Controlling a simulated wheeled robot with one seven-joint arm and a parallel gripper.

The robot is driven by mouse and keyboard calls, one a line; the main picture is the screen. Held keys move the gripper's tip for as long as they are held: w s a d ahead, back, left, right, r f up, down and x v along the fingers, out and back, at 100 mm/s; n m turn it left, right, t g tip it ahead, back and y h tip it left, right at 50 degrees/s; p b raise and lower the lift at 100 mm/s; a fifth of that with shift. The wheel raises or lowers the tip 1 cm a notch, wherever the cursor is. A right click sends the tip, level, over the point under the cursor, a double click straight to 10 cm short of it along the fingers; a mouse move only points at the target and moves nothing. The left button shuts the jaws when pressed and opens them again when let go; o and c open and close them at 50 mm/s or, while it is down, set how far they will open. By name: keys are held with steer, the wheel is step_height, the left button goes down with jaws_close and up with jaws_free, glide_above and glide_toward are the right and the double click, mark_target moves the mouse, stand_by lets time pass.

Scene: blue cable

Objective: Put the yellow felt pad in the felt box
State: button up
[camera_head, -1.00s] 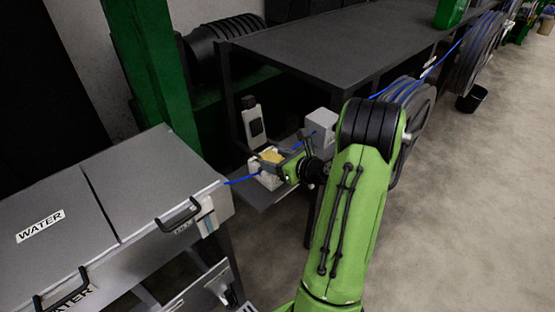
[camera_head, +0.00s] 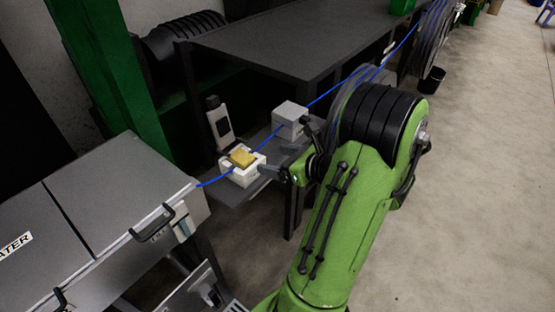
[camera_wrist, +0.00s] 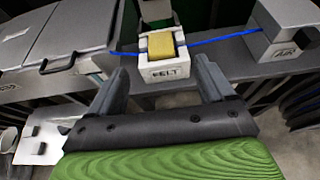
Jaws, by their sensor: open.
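The yellow felt pad (camera_head: 242,158) sits in the top of the white felt box (camera_head: 241,178). In the wrist view the pad (camera_wrist: 161,46) lies between the box's side walls, above the front face (camera_wrist: 165,72) marked FELT. I cannot tell how deep it is seated. The blue cable (camera_head: 208,183) runs to the box from both sides. My gripper (camera_wrist: 163,72) is open and empty, its two fingers pointing toward the box with a gap between them. In the head view my gripper (camera_head: 272,170) is just right of the box, apart from the pad.
A grey box marked AIR (camera_wrist: 281,36) stands right of the felt box, also seen in the head view (camera_head: 290,120). A grey WATER cabinet (camera_head: 90,200) is at the left. A dark table (camera_head: 290,50) stands behind. Open floor (camera_head: 460,200) lies to the right.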

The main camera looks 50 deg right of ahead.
steer(key=w+a+r+n+g+y, duration=0.1)
steer(key=a+n+g+y, duration=0.15)
steer(key=a+n, duration=0.65)
steer(key=w+a+r+n+g+y, duration=0.1)
steer(key=a+n+g, duration=0.3)
steer(key=a+n, duration=0.55)
steer(key=s+a+r+n+h, duration=0.2)
steer(key=s+a+n, duration=0.2)
steer(key=s+n, duration=0.2)
steer(key=s+a+r+n+g+h, duration=0.1)
steer(key=s+a+r+n+h, duration=0.1)
steer(key=n, duration=0.9)
steer(key=s+a+r, duration=0.1)
steer(key=s+a, duration=0.1)
steer(key=s, duration=0.1)
steer(key=shift+s, duration=0.4)
steer(key=shift+g, duration=0.25)
